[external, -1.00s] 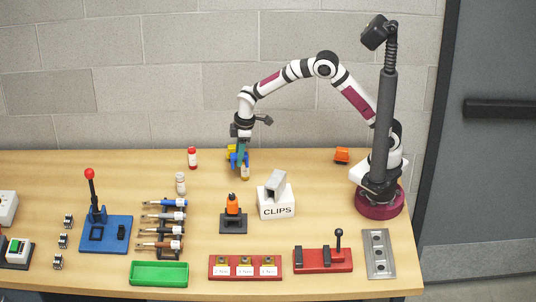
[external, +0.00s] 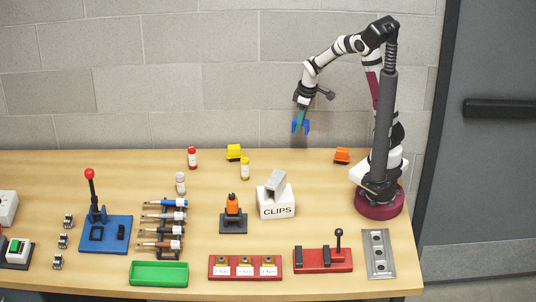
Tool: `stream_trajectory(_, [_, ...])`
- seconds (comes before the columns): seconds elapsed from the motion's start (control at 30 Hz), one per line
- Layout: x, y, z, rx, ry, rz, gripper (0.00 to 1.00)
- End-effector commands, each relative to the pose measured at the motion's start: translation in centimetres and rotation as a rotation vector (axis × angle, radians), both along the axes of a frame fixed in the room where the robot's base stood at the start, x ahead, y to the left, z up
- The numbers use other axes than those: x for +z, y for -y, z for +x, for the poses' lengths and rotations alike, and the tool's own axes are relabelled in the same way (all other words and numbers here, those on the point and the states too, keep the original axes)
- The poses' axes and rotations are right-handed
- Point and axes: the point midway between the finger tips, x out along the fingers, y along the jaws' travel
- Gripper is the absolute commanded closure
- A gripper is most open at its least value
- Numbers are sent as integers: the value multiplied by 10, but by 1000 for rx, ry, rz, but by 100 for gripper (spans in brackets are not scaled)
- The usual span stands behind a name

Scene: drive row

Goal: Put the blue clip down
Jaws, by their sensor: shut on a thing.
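My gripper (external: 301,117) is at the upper middle right, raised in front of the wall and above the far part of the table. It is shut on the blue clip (external: 300,127), which hangs at its fingertips, clear of the tabletop. The fingers partly hide the clip. A yellow clip (external: 234,152) and an orange clip (external: 342,155) lie on the table near its back edge, on either side of the gripper. A white box labelled CLIPS (external: 277,208) stands below the gripper, with a tilted grey piece (external: 276,181) on top.
A yellow-capped bottle (external: 245,169), a red-capped bottle (external: 192,158) and a white bottle (external: 180,184) stand left of the box. An orange item on a dark stand (external: 233,214) is beside it. The table (external: 310,168) is bare between the yellow and orange clips.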

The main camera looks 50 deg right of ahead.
Motion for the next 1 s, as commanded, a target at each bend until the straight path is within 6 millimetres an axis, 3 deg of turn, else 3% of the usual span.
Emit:
stream_trajectory(0.07, [0,17,-12,-52,1,0,100])
stream_trajectory(0.17, [-5,20,-17,-76,0,0,100])
stream_trajectory(0.4, [-47,-46,1,-72,-4,-1,100])
stream_trajectory(0.57, [-67,-78,13,-76,-1,0,100])
stream_trajectory(0.83, [-108,-85,15,-80,-2,-1,100])
stream_trajectory(1.0, [-111,-85,16,-80,2,0,100])
